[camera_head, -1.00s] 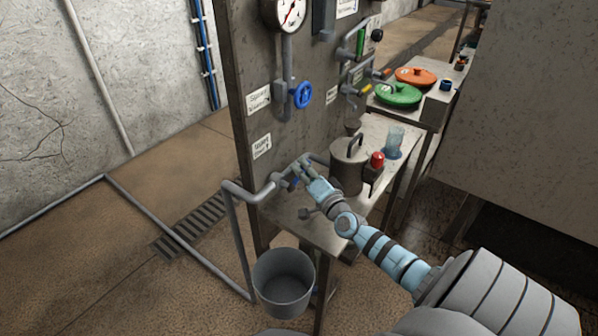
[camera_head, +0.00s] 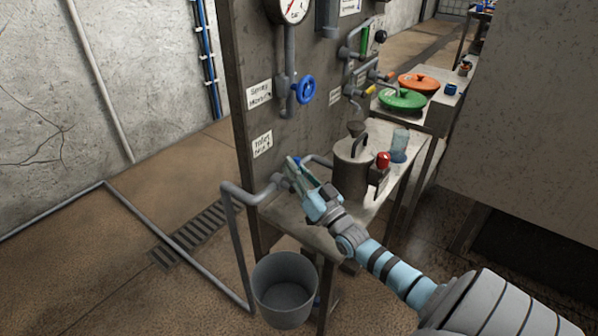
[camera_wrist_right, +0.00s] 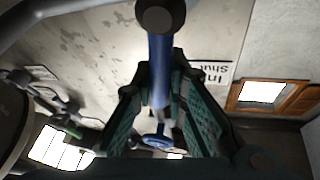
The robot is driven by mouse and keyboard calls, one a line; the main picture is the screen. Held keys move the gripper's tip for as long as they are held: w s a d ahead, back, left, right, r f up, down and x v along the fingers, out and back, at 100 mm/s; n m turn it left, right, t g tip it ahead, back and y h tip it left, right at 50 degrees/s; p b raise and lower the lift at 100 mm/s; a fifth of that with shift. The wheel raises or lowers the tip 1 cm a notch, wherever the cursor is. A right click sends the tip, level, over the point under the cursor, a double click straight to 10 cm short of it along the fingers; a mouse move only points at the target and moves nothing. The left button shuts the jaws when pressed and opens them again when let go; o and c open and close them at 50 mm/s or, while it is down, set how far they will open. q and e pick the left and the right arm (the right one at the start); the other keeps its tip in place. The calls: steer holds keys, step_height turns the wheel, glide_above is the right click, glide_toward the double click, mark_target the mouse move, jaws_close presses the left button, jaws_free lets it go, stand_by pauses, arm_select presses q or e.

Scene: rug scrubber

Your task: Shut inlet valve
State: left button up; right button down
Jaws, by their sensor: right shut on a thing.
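The inlet valve (camera_head: 280,181) sits in the grey pipe at the left end of the steel bench. Its blue lever (camera_wrist_right: 158,62) runs between the two fingers of my right gripper (camera_wrist_right: 160,82) in the right wrist view. In the head view my right gripper (camera_head: 293,170) is at the valve, shut on the lever, and hides most of it. A bit of blue shows at the fingertips. The lever's exact angle is hard to tell. The "Inlet shut" label (camera_head: 262,144) with an up arrow is on the panel above; it also shows upside down in the wrist view (camera_wrist_right: 213,73). My left gripper is not in view.
A blue wheel valve (camera_head: 305,90) is higher on the panel, below a gauge (camera_head: 292,8). A lidded metal pot (camera_head: 350,172), a red knob (camera_head: 383,160) and a glass (camera_head: 399,146) stand right of my gripper. A bucket (camera_head: 284,288) is below the bench edge.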

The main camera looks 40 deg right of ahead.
steer(key=shift+s+a+f+n+y+b, duration=0.1)
steer(key=shift+a+n+y+b, duration=0.15)
steer(key=shift+n, duration=0.35)
steer(key=shift+s+a+n+y+b, duration=0.15)
steer(key=shift+n+y, duration=0.2)
steer(key=shift+n, duration=0.25)
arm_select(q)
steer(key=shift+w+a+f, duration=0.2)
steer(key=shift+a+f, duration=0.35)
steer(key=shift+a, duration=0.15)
arm_select(e)
steer(key=shift+a+n, duration=0.2)
steer(key=shift+n, duration=0.3)
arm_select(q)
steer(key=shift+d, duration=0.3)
arm_select(e)
steer(key=c, duration=1.8)
jaws_free()
steer(key=shift+o, duration=1.1)
steer(key=shift+t, duration=0.3)
steer(key=s, duration=1.4)
steer(key=shift+s+f, duration=0.3)
steer(key=shift+f, duration=0.15)
